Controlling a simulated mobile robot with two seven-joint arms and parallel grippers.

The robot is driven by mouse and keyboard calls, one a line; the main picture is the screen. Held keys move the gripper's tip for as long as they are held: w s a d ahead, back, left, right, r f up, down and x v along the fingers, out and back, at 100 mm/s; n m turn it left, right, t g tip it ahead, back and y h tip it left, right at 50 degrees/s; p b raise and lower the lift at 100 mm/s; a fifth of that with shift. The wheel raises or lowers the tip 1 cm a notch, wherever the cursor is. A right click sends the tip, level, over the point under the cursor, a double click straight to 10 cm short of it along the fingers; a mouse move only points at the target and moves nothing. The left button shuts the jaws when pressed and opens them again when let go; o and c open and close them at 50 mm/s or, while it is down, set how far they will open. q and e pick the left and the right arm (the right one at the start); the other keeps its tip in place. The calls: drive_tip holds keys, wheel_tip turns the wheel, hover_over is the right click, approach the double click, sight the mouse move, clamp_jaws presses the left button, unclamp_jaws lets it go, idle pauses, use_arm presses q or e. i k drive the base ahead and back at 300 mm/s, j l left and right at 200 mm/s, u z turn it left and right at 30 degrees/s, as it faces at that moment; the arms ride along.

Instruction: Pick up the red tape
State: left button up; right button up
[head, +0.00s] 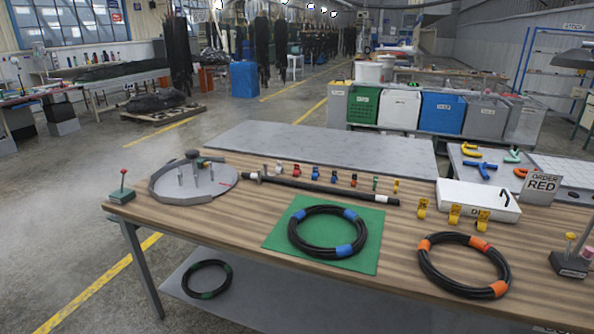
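A row of small coloured pieces lies along the back of the wooden table, behind a black hose. One red piece (297,171) is towards the left of this row, and another small reddish piece (353,181) is further right. They are too small to tell for sure which is a roll of tape. Neither of my grippers is in the head view, and nothing touches the row.
The wooden table (205,225) holds a blue-taped hose coil (296,240) on a green mat (280,236), an orange-taped coil (428,277), a round grey fixture (165,187), a white box (455,205) and several yellow clips (455,214). The table's front left is clear.

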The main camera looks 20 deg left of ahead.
sight(297, 170)
drive_tip(key=j+z, duration=0.4)
drive_tip(key=j, duration=1.4)
